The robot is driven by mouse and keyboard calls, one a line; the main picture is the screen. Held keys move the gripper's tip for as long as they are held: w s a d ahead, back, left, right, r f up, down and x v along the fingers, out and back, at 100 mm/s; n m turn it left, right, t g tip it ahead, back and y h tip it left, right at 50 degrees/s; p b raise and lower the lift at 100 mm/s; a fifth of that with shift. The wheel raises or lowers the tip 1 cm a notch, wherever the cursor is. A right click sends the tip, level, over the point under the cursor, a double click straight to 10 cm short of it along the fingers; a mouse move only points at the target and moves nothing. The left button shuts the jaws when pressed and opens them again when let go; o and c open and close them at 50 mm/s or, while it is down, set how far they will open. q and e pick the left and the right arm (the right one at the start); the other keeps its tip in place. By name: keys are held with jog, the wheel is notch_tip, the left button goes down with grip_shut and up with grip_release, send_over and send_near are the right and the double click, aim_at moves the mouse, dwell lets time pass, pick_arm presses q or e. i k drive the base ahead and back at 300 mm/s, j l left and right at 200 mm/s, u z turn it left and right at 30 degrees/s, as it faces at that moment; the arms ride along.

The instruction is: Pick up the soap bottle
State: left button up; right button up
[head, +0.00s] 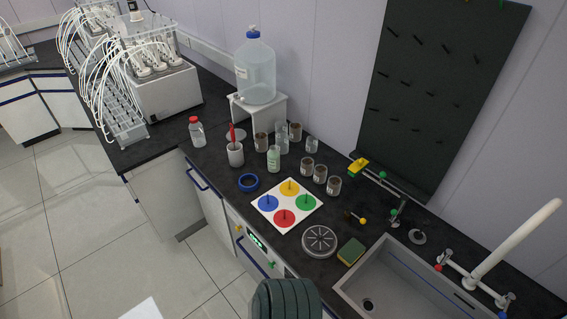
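A small bottle with a pale green label (273,160) stands upright on the dark counter, behind the white mat with coloured discs; it looks most like the soap bottle, but its label cannot be read. Another bottle, clear with a red cap (196,132), stands upright further left near the counter's front edge. Neither bottle is held. No gripper of mine can be made out in the head view.
A blue tape ring (249,183), the disc mat (262,216), a round drain plate (319,241), a sponge (351,251) and the sink (400,290) lie nearer. A water jug (255,70) stands behind.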

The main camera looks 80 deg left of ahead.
aim_at(274, 154)
jog(key=u, duration=2.85)
jog(key=z, duration=0.2)
jog(key=i+j+z, duration=0.15)
jog(key=z, duration=0.2)
jog(key=j+z, duration=0.35)
jog(key=i+j+z, duration=0.1)
jog(key=j+z, duration=0.3)
